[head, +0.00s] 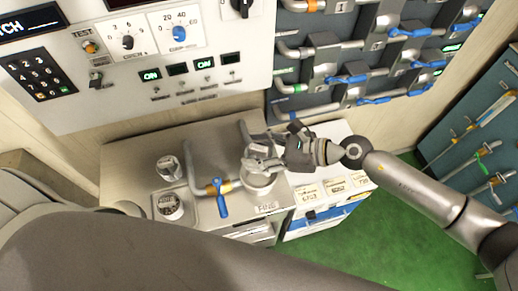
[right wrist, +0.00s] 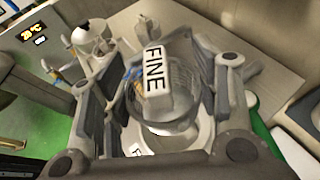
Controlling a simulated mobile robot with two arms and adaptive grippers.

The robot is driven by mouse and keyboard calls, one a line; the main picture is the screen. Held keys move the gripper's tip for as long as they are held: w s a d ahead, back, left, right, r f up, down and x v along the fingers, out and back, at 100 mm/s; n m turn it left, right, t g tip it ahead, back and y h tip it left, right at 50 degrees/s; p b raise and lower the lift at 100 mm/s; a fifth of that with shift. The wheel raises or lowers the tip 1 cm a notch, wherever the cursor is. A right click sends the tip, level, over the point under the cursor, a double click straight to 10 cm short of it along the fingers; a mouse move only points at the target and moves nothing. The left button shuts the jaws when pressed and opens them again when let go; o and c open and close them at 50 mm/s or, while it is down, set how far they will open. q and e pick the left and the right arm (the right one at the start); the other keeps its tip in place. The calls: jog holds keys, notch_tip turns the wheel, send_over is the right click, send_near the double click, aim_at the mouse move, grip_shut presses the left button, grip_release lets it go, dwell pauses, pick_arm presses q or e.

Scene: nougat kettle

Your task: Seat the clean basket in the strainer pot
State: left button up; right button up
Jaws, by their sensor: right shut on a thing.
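My right gripper (head: 262,158) is shut on a grey basket with a white FINE tag, which fills the middle of the right wrist view (right wrist: 180,82). The fingers (right wrist: 165,85) lie on both sides of the basket. Below it is a pale round pot rim (right wrist: 203,140) with a partly hidden label. In the head view the pale strainer pot (head: 259,182) stands under the gripper on the steel counter, behind a FINE label. I cannot tell whether the basket touches the pot, as the gripper hides the gap. My left gripper is not in view.
Two labelled metal containers (head: 168,168) (head: 169,206) stand on the counter's left. A pipe with a blue-handled valve (head: 219,196) runs just left of the pot. A control panel (head: 165,55) and pipe rack (head: 365,50) stand behind. Green floor (head: 375,235) is clear at right.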

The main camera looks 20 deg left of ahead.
jog(key=shift+f+b, duration=1.7)
jog(key=shift+f, duration=0.6)
jog(key=shift+f+b, duration=1.65)
jog(key=shift+f, duration=0.2)
